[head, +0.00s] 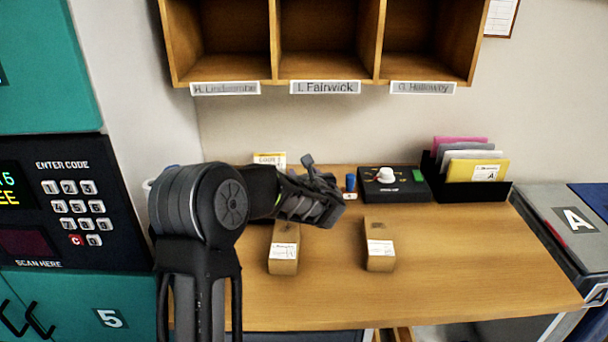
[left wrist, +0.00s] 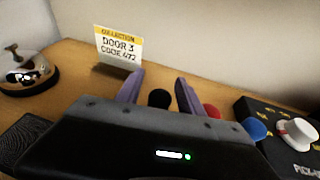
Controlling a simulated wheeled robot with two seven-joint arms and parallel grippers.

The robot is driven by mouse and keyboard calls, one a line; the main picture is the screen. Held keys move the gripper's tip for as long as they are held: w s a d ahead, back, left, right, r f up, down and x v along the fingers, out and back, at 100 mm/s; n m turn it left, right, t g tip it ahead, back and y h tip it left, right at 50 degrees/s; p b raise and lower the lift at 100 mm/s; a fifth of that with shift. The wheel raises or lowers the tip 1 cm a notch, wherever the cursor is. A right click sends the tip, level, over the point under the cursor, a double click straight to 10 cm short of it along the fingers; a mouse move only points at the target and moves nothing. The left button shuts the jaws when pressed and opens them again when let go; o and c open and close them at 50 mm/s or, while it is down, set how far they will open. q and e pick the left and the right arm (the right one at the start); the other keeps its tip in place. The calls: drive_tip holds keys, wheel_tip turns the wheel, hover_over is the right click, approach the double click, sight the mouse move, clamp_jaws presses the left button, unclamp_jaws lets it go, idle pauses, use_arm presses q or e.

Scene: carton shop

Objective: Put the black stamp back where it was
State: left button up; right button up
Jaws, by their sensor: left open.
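The black stamp shows as a round black knob (left wrist: 158,98) in the left wrist view, seen between the two fingers of my left gripper (left wrist: 159,78). Its lower part is hidden behind the gripper body, so I cannot tell what it stands on. My left gripper is open, and the fingers look apart from the knob. In the head view my left gripper (head: 322,203) is over the back of the desk, and the black stamp is hidden there. A red knob (left wrist: 212,111) and a blue knob (left wrist: 255,128) stand to the right; the blue one also shows in the head view (head: 350,183).
A black box with a white knob (head: 386,175) and a black file holder (head: 470,193) stand at the back right. Two small cartons (head: 283,254) (head: 380,250) sit mid-desk. A collection card (left wrist: 119,47) and a bell (left wrist: 25,75) are at the left. The front right desk is clear.

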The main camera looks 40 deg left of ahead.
use_arm(q)
drive_tip(key=shift+r, duration=0.15)
drive_tip(key=shift+s+d, duration=0.1)
drive_tip(key=shift+d, duration=0.05)
drive_tip(key=b+v, duration=0.1)
drive_tip(key=v, duration=1)
drive_tip(key=shift+s+d+r, duration=0.15)
drive_tip(key=shift+s+d, duration=0.1)
